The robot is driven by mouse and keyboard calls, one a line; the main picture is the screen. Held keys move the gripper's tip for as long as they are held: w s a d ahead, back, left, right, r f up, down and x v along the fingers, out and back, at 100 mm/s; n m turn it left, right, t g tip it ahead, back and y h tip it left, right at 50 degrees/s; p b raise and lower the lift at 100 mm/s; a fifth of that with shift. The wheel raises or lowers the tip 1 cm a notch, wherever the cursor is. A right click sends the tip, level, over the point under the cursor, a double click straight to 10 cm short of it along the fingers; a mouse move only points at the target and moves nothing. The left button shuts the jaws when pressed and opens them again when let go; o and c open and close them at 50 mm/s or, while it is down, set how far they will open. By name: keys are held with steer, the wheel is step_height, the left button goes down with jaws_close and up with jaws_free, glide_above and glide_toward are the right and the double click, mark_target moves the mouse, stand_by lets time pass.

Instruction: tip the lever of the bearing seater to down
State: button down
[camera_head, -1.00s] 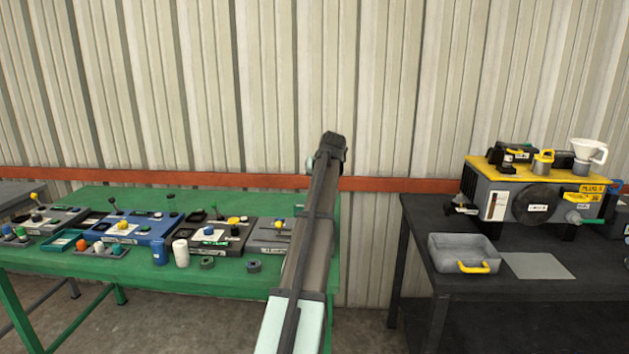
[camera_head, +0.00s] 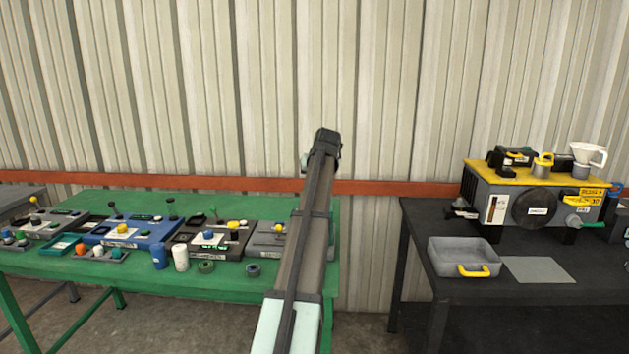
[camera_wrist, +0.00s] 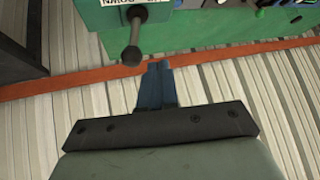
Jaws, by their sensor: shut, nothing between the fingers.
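In the wrist view my gripper (camera_wrist: 157,66) is shut and empty, its two blue fingers together. A dark lever with a round ball knob (camera_wrist: 131,57) stands out from a green body (camera_wrist: 182,27) with a partly cut-off white label. The knob is just left of my fingertips in the picture, and I cannot tell whether they touch. I cannot read the label well enough to say that this is the bearing seater. In the head view my arm stands in front of the green table's right end, and my fingers do not show there.
The green table (camera_head: 215,281) carries several panels with knobs and levers, a blue can (camera_head: 160,256) and a white can (camera_head: 181,257). A dark table (camera_head: 418,220) at right holds a grey tray (camera_head: 455,246) and a yellow-topped machine (camera_head: 540,177).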

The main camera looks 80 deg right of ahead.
steer(key=w+v, duration=0.2)
steer(key=v, duration=0.8)
steer(key=w+f+n+y, duration=0.2)
steer(key=w+f+n, duration=0.1)
steer(key=w, duration=1.7)
steer(key=s+d+m+g, duration=0.3)
steer(key=s+m+g, duration=0.2)
steer(key=s+g, duration=0.35)
steer(key=s+d+f, duration=0.1)
steer(key=s+f, duration=0.1)
steer(key=s+d+f, duration=0.2)
steer(key=f, duration=0.1)
steer(key=s+d+f, duration=0.2)
steer(key=shift+s+f, duration=0.2)
steer(key=shift+s, duration=0.15)
steer(key=shift+s+d+f, duration=0.1)
steer(key=shift+s+d, duration=0.1)
steer(key=shift+s, duration=0.75)
